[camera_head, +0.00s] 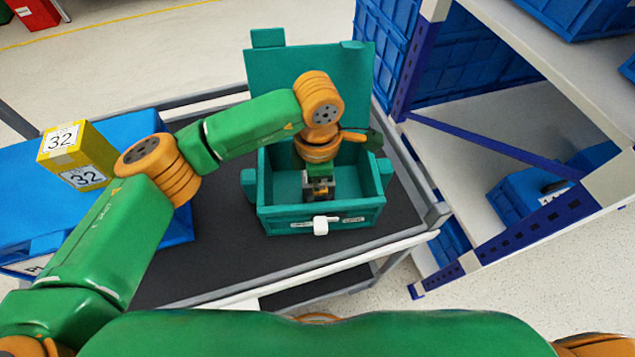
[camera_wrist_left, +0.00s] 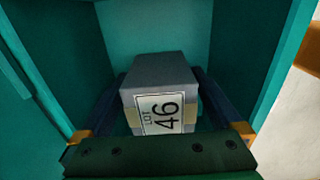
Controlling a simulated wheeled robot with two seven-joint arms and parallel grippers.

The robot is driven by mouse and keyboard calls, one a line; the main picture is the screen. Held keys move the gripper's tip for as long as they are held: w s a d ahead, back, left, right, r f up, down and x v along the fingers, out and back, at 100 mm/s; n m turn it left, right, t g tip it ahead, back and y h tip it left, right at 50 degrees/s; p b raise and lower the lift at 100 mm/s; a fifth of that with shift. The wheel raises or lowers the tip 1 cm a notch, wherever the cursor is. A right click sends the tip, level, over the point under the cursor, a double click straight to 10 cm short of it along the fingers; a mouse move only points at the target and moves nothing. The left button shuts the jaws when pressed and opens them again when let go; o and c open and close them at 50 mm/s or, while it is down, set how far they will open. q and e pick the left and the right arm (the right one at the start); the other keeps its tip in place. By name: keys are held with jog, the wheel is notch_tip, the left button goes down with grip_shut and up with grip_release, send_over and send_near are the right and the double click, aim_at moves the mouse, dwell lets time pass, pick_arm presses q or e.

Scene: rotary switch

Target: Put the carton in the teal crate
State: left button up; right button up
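A grey carton (camera_wrist_left: 160,100) with a white "LOT 46" label and a tan band is between the two fingers of my left gripper (camera_wrist_left: 160,108) in the left wrist view. The fingers lie along its two sides and appear shut on it. In the head view my left gripper (camera_head: 319,178) points down inside the teal crate (camera_head: 290,222), with the small dark carton (camera_head: 319,190) at its tip. I cannot tell whether the carton touches the crate floor. The crate's lid (camera_head: 275,85) stands open at the back. My right gripper is not in view.
The crate stands on a dark-topped cart (camera_head: 200,265). A yellow box (camera_head: 90,150) marked 32 sits on a blue box (camera_head: 125,215) to the left. A shelf rack (camera_head: 500,150) with blue crates rises close on the right.

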pick_arm(q)
jog(key=shift+r, duration=0.2)
notch_tip(320, 180, up, 12)
jog(key=shift+b, duration=0.55)
